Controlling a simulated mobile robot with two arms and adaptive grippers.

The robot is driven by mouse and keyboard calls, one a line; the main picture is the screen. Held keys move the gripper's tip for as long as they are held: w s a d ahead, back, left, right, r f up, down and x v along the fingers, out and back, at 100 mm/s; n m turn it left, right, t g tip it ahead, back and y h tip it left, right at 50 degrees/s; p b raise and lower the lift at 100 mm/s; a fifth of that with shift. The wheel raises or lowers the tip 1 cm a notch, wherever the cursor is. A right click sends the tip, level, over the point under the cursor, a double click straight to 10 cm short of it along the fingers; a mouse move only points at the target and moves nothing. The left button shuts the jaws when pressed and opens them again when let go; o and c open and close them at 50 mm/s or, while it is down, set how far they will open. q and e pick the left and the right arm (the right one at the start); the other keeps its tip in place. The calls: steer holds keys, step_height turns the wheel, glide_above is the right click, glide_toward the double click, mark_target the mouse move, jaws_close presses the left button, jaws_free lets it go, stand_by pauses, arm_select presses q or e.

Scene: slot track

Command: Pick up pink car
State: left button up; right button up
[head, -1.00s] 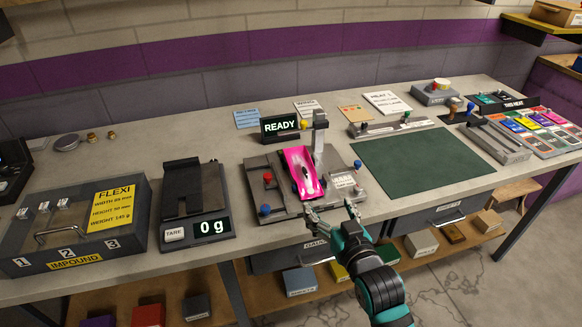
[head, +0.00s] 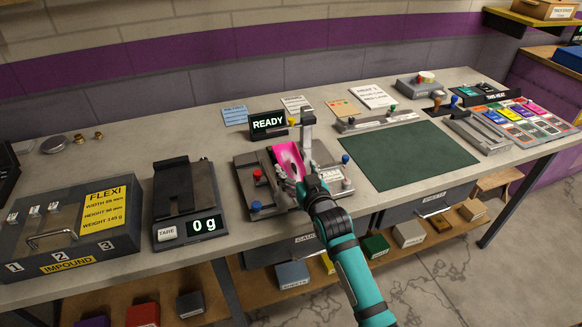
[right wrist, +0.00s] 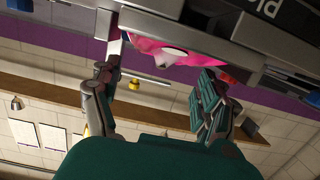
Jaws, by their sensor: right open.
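The pink car (head: 285,154) sits on the dark grey gauge fixture (head: 245,173) in the middle of the bench, partly hidden by my right gripper (head: 292,182). My right gripper is open at the car's near end. In the right wrist view, the pink car (right wrist: 150,46) shows between and beyond the two spread fingers of my right gripper (right wrist: 160,70); I cannot tell whether either finger touches it. My left gripper is not in view.
A post (head: 307,138) stands right beside the car. A READY display (head: 268,124) stands behind. The scale (head: 178,200) reads 0 g to the left. The green mat (head: 415,155) to the right is bare.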

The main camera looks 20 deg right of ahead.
mark_target(294, 166)
steer(key=w, duration=0.3)
steer(key=shift+w+f, duration=0.3)
steer(key=shift+f, duration=0.05)
steer(key=c, duration=1)
